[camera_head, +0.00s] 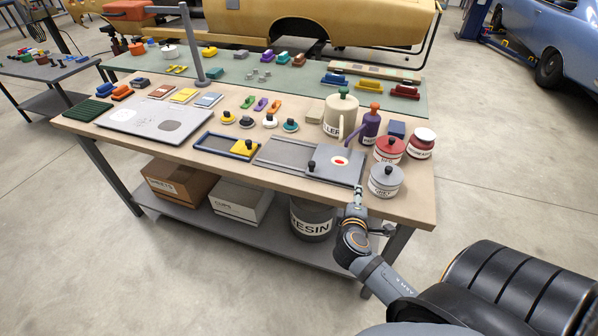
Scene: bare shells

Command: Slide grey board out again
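A flat grey board (284,153) lies on the workbench, to the left of and against a second grey panel (347,176). The panel has a black knob (311,166) and a white round spot with a red centre (340,161). I cannot tell whether the two are one piece. My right gripper (358,189) is at the bench's front edge, at the panel's front right corner. Its fingers are too small to tell whether they are open or touching the panel. My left gripper is not in view.
A dark blue frame (211,146) with a yellow block (244,147) lies left of the board. A lidded grey jar (385,181) stands close right of my gripper, red jars (389,149) behind it.

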